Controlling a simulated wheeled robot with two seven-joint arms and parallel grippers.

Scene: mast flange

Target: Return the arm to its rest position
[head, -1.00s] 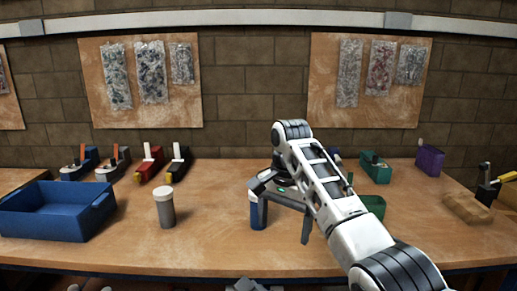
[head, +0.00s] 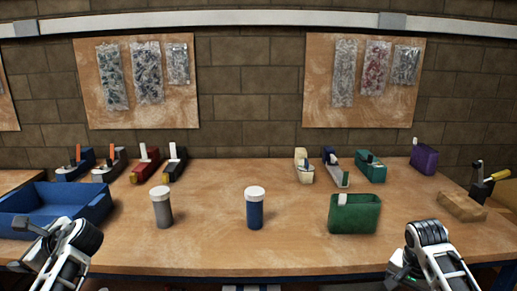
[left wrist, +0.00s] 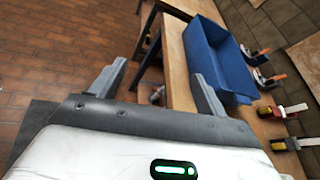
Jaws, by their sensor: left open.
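My left gripper (head: 24,245) is at the lower left of the head view, in front of the blue bin. In the left wrist view its two fingers stand wide apart with nothing between them, so it is open (left wrist: 158,75). My right arm is at the lower right of the head view, folded back near the table's front edge. Its gripper (head: 397,270) shows only in part, pointing down, and its fingers cannot be made out. A blue jar with a white lid (head: 255,210) stands upright mid-table, apart from both grippers.
A grey jar (head: 162,209), blue bin (head: 102,208) and green bin (head: 355,218) stand on the wooden table (head: 210,240). A wooden block (head: 462,207) lies at right. Several small coloured holders line the back. The front middle is clear.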

